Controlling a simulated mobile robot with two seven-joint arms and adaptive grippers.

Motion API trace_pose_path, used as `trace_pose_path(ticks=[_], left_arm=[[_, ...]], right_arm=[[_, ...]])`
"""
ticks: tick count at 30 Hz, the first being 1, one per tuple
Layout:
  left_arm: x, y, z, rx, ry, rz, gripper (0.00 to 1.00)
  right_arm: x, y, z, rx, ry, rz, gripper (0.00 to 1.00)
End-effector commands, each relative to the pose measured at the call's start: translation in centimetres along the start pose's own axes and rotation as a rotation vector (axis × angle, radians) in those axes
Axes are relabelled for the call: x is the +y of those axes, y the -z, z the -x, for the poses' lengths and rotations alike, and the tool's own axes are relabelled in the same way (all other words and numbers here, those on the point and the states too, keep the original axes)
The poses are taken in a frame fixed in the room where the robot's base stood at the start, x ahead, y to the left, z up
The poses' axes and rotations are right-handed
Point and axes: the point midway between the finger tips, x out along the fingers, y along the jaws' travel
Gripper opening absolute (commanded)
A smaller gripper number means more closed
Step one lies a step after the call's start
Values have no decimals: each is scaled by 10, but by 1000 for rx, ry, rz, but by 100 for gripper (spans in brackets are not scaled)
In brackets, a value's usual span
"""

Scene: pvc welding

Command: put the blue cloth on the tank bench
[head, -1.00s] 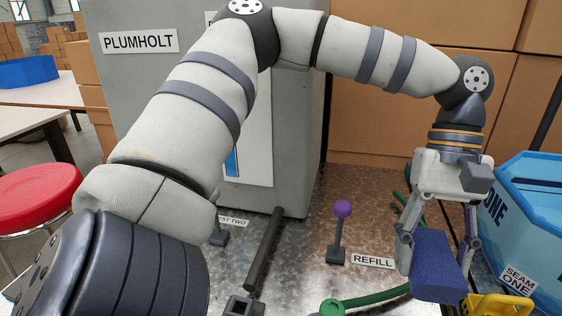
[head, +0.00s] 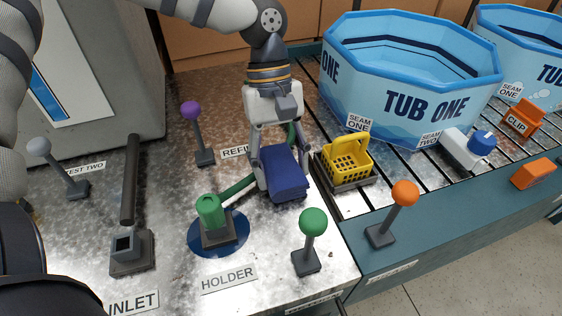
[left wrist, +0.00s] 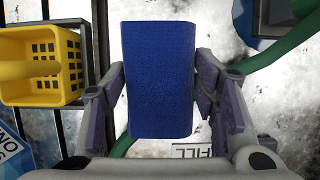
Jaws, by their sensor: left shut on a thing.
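The blue cloth (head: 289,186) is a thick folded block. My left gripper (head: 280,172) is shut on it, with one finger on each side. In the left wrist view the cloth (left wrist: 158,80) sits between the fingers. The cloth is over the right part of a shiny metal benchtop (head: 165,205), between the yellow basket and the green holder. I cannot tell whether its underside touches the metal. No label in view names the tank bench. My right gripper is not in view.
A green holder (head: 210,215) on a blue disc and a green-knobbed lever (head: 312,228) stand nearby. A purple-knobbed lever (head: 194,125) is behind left.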

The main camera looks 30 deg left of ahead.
Motion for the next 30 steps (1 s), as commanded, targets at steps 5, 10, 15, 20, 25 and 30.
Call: trace_pose_path(ticks=[5,10,15,20,25,30], left_arm=[[0,1,-3,-1,0,1,65],[0,1,-3,-1,0,1,74],[0,1,-2,0,0,0,74],[1,0,23,2,-5,1,74],[1,1,71,2,-5,2,74],[1,1,106,0,-2,2,74]], right_arm=[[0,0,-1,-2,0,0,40],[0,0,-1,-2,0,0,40],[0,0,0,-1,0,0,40],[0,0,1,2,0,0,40],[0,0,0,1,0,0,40],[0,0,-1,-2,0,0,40]])
